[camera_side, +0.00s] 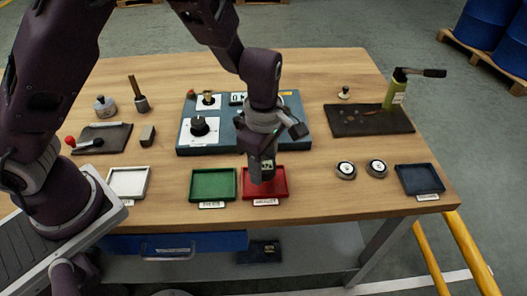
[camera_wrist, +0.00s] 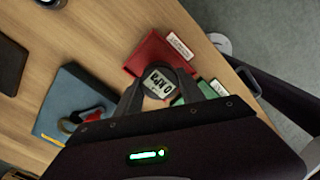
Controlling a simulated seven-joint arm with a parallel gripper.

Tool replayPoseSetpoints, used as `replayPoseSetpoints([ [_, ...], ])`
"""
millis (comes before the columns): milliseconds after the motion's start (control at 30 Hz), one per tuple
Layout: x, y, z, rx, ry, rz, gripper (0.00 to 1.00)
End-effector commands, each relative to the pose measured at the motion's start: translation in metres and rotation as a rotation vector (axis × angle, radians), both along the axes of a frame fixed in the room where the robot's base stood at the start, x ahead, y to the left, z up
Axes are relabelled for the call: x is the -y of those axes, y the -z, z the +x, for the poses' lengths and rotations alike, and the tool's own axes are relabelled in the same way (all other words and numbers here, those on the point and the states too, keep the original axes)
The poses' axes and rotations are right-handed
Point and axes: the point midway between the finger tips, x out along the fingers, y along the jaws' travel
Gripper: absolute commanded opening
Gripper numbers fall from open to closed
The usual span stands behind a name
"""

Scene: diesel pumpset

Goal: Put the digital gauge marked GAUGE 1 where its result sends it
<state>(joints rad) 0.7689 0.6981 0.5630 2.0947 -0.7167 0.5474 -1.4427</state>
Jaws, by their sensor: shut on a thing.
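My gripper (camera_side: 262,174) is shut on a round digital gauge (camera_wrist: 158,83), seen between the fingers in the wrist view. Its pale display seems to read 0 kPa, turned in the picture; no GAUGE 1 mark is readable. In the side view the gauge (camera_side: 267,165) is partly hidden by the fingers, over or just behind the red tray (camera_side: 279,182). I cannot tell how high it is above the tray. The green tray (camera_side: 213,184) lies just left of the red one. Both have white front labels too small to read.
A blue panel (camera_side: 226,145) with a black knob (camera_side: 200,126) stands behind the trays. Two round gauges (camera_side: 346,170) (camera_side: 377,167) and a dark blue tray (camera_side: 420,178) lie right. A white tray (camera_side: 128,181) is left. A hand pump (camera_side: 395,92) stands on a dark mat.

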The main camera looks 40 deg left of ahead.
Motion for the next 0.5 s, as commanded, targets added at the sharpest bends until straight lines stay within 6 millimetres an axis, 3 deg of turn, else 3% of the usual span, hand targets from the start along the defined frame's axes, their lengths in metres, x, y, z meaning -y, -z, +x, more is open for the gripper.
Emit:
replayPoseSetpoints([
  [200, 0.000, 0.015, 0.000, 0.001, -0.001, -0.001, 0.00],
  [500, 0.000, 0.017, 0.000, 0.001, 0.000, -0.001, 0.00],
])
